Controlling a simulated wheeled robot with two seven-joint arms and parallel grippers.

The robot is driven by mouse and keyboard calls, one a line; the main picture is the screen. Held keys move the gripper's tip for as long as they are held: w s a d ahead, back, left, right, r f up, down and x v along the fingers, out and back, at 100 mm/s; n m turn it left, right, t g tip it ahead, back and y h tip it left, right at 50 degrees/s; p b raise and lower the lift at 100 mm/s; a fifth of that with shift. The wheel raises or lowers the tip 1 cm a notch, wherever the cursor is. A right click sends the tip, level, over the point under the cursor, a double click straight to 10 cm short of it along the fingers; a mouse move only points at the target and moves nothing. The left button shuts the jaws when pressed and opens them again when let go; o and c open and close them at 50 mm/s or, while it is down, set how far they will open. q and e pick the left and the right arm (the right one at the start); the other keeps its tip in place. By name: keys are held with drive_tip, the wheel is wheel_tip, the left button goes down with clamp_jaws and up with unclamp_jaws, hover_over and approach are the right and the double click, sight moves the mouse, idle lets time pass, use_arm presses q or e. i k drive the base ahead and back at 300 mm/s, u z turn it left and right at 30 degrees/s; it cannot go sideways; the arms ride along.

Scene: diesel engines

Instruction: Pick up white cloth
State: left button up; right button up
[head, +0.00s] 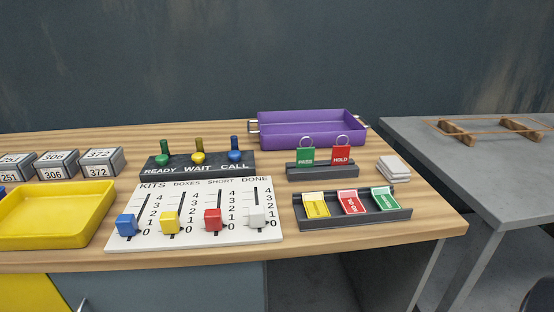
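A small folded white cloth (393,168) lies in a flat stack on the wooden table near its right edge, right of the red HOLD tag. No gripper touches it. Neither my left nor my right gripper shows in the head view.
A dark rack with PASS and HOLD tags (322,170) stands left of the cloth. A dark card tray (401,213) lies in front of it. A purple tray (312,141) is behind, a slider board (141,238) and yellow tray (20,241) to the left. A grey table (480,160) stands at right.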

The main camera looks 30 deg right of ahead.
sight(391, 167)
drive_tip(key=u, duration=1.8)
drive_tip(key=k, duration=2.35)
drive_tip(key=z, duration=1.25)
